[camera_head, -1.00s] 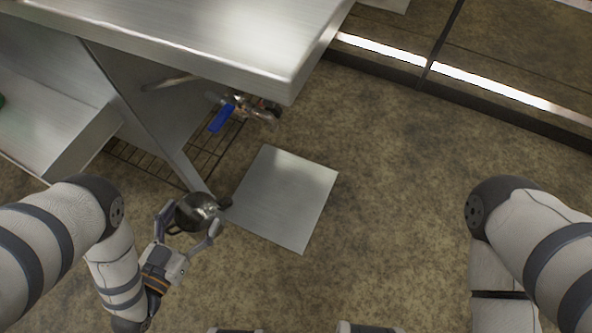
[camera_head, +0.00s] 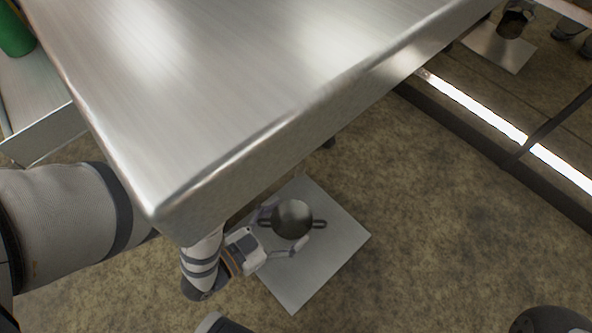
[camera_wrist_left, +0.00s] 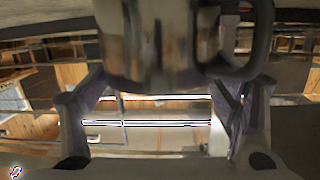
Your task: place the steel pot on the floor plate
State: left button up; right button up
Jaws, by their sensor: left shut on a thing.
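The steel pot (camera_head: 292,218), dark and round with two side handles, shows over the floor plate in the head view. My left gripper (camera_head: 286,224) is shut on it, with a finger on either side. In the left wrist view the shiny pot (camera_wrist_left: 150,40) fills the upper middle, with a handle at its right. The square steel floor plate (camera_head: 335,252) lies on the floor beneath; its upper left part is hidden by the table and arm. I cannot tell whether the pot touches the plate. My right gripper is out of view.
A large steel table top (camera_head: 230,80) overhangs close above my left forearm and hides part of it. A reflective dark panel (camera_head: 480,85) with a bright strip stands at the right. A green object (camera_head: 14,30) is at the far left. The brown floor (camera_head: 430,220) right of the plate is clear.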

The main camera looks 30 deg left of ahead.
aim_at(308, 218)
pick_arm(q)
jog(key=f+b, duration=0.1)
jog(key=d+f, duration=0.1)
jog(key=w+f+b, duration=0.1)
jog(key=f, duration=0.1)
jog(key=shift+d+b, duration=0.2)
jog(key=shift+b, duration=0.15)
jog(key=shift+w+f, duration=0.1)
jog(key=shift+f, duration=0.3)
jog(key=shift+f, duration=0.15)
jog(key=o, duration=1.6)
